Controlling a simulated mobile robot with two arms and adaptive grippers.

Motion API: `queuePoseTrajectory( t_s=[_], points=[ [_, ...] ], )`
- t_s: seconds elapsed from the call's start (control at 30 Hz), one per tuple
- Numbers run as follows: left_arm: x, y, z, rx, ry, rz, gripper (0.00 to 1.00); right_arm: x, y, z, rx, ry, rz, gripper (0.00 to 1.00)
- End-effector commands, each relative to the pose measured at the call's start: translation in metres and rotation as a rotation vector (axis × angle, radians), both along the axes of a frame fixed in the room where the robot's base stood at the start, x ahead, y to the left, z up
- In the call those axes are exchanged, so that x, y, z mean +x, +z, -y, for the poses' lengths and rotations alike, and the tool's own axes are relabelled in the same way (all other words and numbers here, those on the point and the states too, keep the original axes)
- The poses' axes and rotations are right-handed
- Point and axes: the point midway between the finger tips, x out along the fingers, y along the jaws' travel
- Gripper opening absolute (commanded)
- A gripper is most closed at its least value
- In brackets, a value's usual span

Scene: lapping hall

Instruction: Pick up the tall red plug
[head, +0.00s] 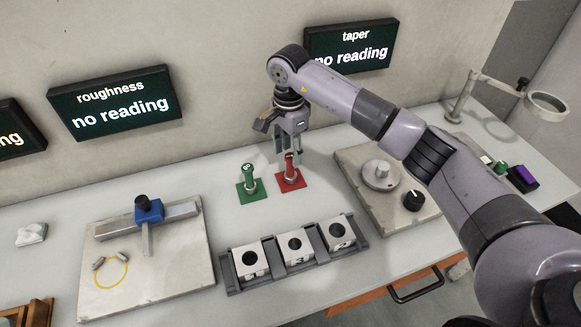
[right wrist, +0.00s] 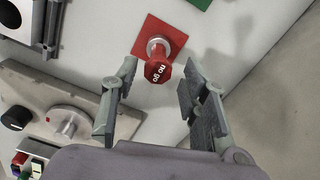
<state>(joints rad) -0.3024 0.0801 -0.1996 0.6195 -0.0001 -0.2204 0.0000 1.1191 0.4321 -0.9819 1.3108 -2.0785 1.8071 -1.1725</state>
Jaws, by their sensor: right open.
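The tall red plug (head: 289,172) stands upright on a red square base (head: 302,182) on the bench, to the right of a green plug (head: 248,178) on a green base. In the right wrist view the red plug (right wrist: 158,70) shows its lettered top, ahead of and between my fingertips. My right gripper (head: 288,153) is open and empty, pointing down just above the plug's top. In the right wrist view its two fingers (right wrist: 160,78) are spread to either side of the plug. Whether they touch it I cannot tell. My left gripper is not in view.
A rack (head: 300,273) with several holed blocks lies in front of the plugs. A stone plate (head: 345,165) with a round dial stands to the right. Another plate (head: 180,265) with a blue-topped fixture is at the left. Display screens hang on the wall behind.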

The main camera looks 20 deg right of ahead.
Motion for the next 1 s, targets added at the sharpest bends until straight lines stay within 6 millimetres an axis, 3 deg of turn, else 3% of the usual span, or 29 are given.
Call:
queuePoseTrajectory(
  t_s=[0.4,0.7,1.0],
  points=[
    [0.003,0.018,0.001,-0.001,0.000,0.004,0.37,-0.002,-0.048,0.002,0.001,-0.001,-0.002,0.41],
    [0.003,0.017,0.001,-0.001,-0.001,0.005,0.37,-0.001,-0.054,0.002,0.000,0.000,0.000,0.41],
    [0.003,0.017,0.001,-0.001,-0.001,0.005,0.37,-0.001,-0.053,0.002,0.000,-0.001,0.000,0.21]
  ],
)
